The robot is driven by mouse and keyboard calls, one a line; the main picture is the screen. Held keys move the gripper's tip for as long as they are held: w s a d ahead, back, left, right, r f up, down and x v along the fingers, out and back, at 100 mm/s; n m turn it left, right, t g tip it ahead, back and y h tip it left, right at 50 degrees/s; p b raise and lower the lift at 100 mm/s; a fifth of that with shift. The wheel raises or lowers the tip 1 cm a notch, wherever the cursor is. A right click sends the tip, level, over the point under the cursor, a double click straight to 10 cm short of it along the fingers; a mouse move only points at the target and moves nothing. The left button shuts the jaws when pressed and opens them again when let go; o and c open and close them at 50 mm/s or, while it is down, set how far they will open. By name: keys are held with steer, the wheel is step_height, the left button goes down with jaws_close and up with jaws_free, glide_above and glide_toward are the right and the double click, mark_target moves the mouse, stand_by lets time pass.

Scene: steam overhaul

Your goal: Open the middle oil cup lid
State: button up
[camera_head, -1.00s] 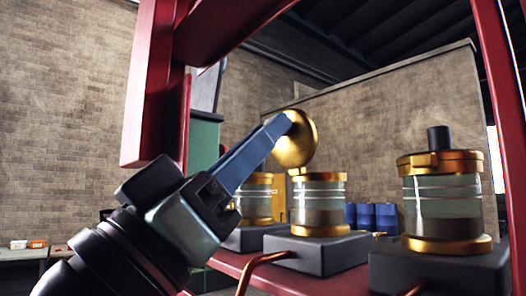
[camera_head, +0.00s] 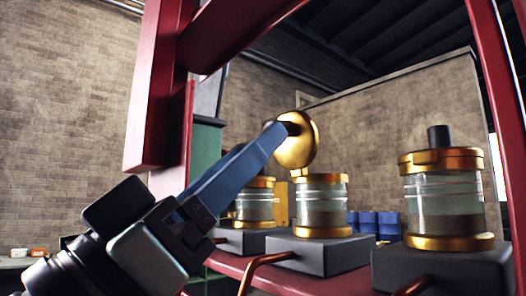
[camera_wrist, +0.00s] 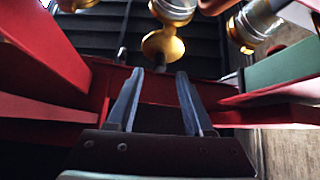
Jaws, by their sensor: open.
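The middle oil cup (camera_head: 321,208) is a glass jar with brass rims on a dark block. Its round brass lid (camera_head: 297,150) stands raised on edge above the rim, tilted open, with its dark knob facing my gripper. In the wrist view the lid (camera_wrist: 162,45) is straight ahead, with the knob (camera_wrist: 160,68) near the gap between my fingertips. My gripper (camera_head: 275,132) is open, its blue fingers reaching up from the lower left to beside the knob. In the wrist view my gripper (camera_wrist: 159,76) shows both fingers apart with nothing clamped between them.
A right oil cup (camera_head: 444,195) has its lid shut, with a dark knob on top. Another cup (camera_head: 254,205) stands behind on the left, partly hidden by my fingers. A red frame (camera_head: 155,90) rises left of my gripper. Copper pipes (camera_head: 262,266) run below the cups.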

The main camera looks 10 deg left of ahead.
steer(key=b+v, duration=0.3)
steer(key=v, duration=0.7)
steer(key=shift+a+f, duration=0.1)
steer(key=shift+f, duration=0.05)
